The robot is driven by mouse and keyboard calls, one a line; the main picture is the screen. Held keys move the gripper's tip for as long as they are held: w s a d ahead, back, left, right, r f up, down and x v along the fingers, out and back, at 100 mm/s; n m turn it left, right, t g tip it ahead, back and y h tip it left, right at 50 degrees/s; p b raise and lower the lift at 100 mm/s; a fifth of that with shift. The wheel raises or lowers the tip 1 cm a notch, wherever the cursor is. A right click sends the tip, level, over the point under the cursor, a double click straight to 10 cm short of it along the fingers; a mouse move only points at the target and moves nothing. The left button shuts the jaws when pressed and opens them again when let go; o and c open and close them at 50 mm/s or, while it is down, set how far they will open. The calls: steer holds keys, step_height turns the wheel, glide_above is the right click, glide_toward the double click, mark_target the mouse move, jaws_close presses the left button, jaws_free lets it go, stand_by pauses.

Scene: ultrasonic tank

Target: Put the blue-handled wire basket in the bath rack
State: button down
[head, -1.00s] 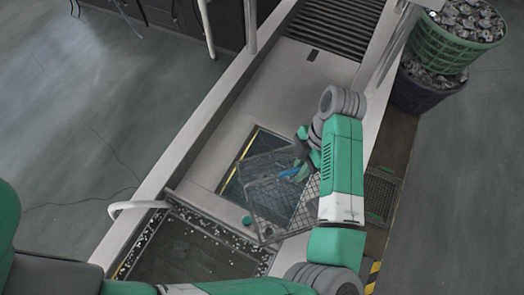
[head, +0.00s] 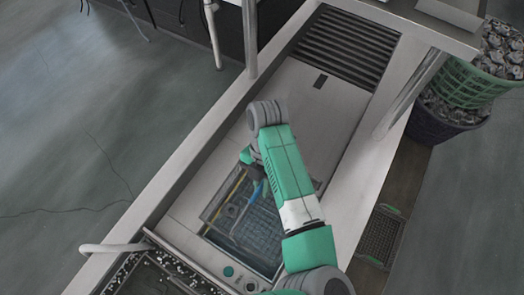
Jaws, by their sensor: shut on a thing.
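The wire basket (head: 237,222) is a see-through grey mesh box with a blue handle (head: 253,196). It is over the bath (head: 275,268), a rectangular opening in the steel counter with a yellow strip along its left edge. My gripper (head: 257,181) is at the top of the blue handle and shut on it, its fingers partly hidden by my green arm. The basket lies within the bath's outline in this view. I cannot tell whether it rests in the rack or hangs above it. The rack is not clearly distinguishable from the basket mesh.
A teal knob (head: 228,271) is on the counter in front of the bath. A pebble-edged basin (head: 150,272) is at the lower left, beside a white curved pipe (head: 112,247). A slatted grate (head: 345,45) is at the far end.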

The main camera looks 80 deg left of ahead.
step_height(320, 180, down, 27)
steer(key=b, duration=0.4)
steer(key=shift+f, duration=0.1)
steer(key=c, duration=1.5)
jaws_free()
steer(key=shift+o, duration=0.2)
steer(key=v, duration=1.2)
steer(key=shift+p, duration=0.35)
